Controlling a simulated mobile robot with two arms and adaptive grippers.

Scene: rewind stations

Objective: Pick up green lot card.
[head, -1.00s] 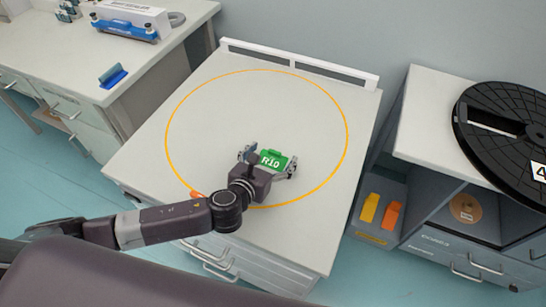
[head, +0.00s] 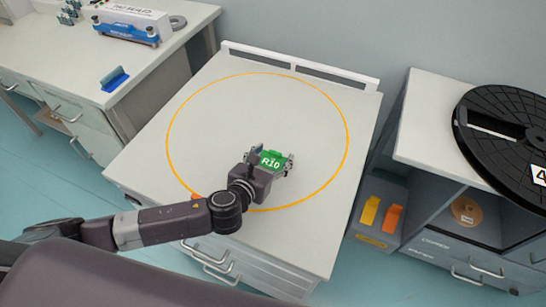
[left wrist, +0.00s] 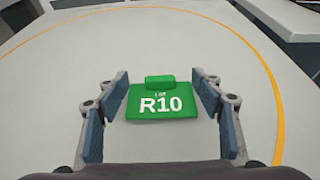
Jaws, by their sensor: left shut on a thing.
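The green lot card (head: 272,160), marked R10, is at the front middle of the pale worktop, inside the orange ring. My left gripper (head: 270,161) is around it, with a finger on each side. In the left wrist view the card (left wrist: 161,105) sits between the two blue-padded fingers of my left gripper (left wrist: 162,100), its tab pointing away from me. The gripper is shut on the card. Whether the card is clear of the worktop cannot be told. My right gripper is not in view.
A counter with a blue-and-white device (head: 130,27) is at left. At right, a cabinet carries a large black reel (head: 500,135); orange and yellow cards (head: 370,210) stand in a bin below.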

